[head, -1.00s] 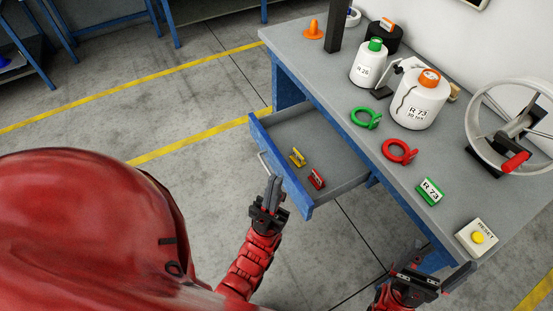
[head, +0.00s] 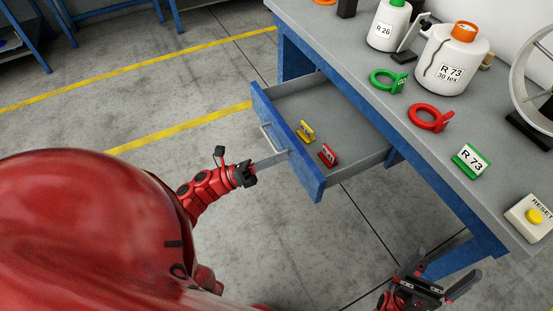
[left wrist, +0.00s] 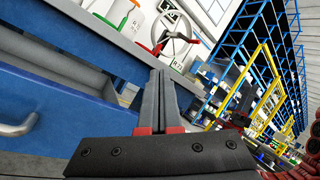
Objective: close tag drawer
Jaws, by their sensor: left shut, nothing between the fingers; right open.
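The tag drawer (head: 311,172) is pulled out from under the grey workbench, with a blue front and a pale bar handle. A yellow tag (head: 306,132) and a red tag (head: 327,155) stand inside it. My left gripper (head: 284,156) is shut and empty, its fingertips at the outer face of the drawer front, right of the handle; I cannot tell whether they touch. The left wrist view shows the shut fingers (left wrist: 159,95) with the blue drawer front (left wrist: 70,112) and handle (left wrist: 18,128) to their left. My right gripper (head: 438,270) is open and empty near the bench's front edge.
On the bench top (head: 400,105) are a R 73 bobbin (head: 452,65), a R 26 bobbin (head: 387,28), a green ring (head: 388,81), a red ring (head: 430,118), a green R 73 tag (head: 470,161) and a reset button box (head: 530,217). The floor left of the drawer is clear.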

